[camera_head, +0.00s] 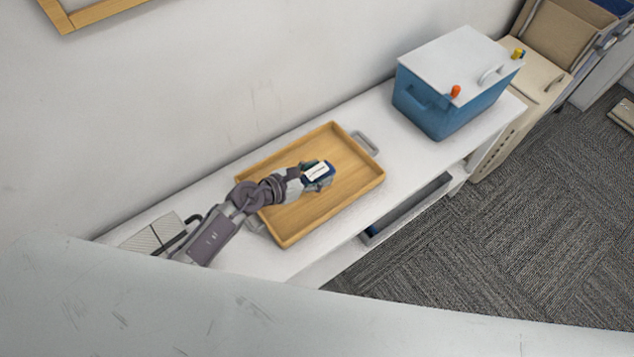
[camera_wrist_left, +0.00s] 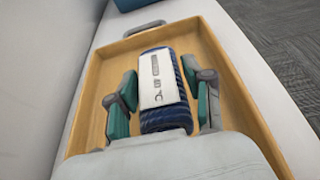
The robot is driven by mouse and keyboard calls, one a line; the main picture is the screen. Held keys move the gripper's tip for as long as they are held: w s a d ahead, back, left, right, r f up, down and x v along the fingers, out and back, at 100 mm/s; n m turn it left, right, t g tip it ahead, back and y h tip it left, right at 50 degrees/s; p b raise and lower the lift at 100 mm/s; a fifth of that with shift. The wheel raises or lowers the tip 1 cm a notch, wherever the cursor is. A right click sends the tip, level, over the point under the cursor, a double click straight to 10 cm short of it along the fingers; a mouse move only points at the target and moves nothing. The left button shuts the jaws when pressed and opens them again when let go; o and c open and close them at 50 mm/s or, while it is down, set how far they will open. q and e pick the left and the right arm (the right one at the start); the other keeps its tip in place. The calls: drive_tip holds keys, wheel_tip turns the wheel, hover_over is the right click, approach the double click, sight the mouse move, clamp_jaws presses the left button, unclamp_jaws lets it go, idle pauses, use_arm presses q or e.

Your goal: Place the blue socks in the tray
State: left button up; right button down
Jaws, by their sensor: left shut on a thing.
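The blue socks (camera_head: 318,173) are a dark blue bundle with a white label. They are at my left gripper (camera_head: 311,175), over the floor of the wooden tray (camera_head: 345,205). In the left wrist view, the socks (camera_wrist_left: 161,85) lie between the two green-padded fingers of the left gripper (camera_wrist_left: 160,98), inside the outline of the tray (camera_wrist_left: 208,50). The gripper is shut on the socks, though a small gap seems to show at their sides. I cannot tell whether the socks touch the tray floor. My right gripper is not in view.
The tray stands on a white shelf unit (camera_head: 395,140) against the wall. A blue cooler with a white lid (camera_head: 455,75) stands to the right of the tray. A grey ridged object (camera_head: 152,235) lies at the left end. Some shelf top between tray and cooler is clear.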

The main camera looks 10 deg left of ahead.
sight(317, 181)
use_arm(q)
drive_tip(key=shift+f+b, duration=0.5)
drive_tip(key=shift+f, duration=1.25)
drive_tip(key=shift+f, duration=0.15)
drive_tip(key=o, duration=1.2)
drive_tip(key=shift+c, duration=0.2)
drive_tip(key=shift+s+a+r, duration=0.2)
drive_tip(key=shift+a+r, duration=0.05)
drive_tip(key=v, duration=1.1)
drive_tip(key=shift+s+a+r, duration=0.1)
drive_tip(key=shift+a+r, duration=0.05)
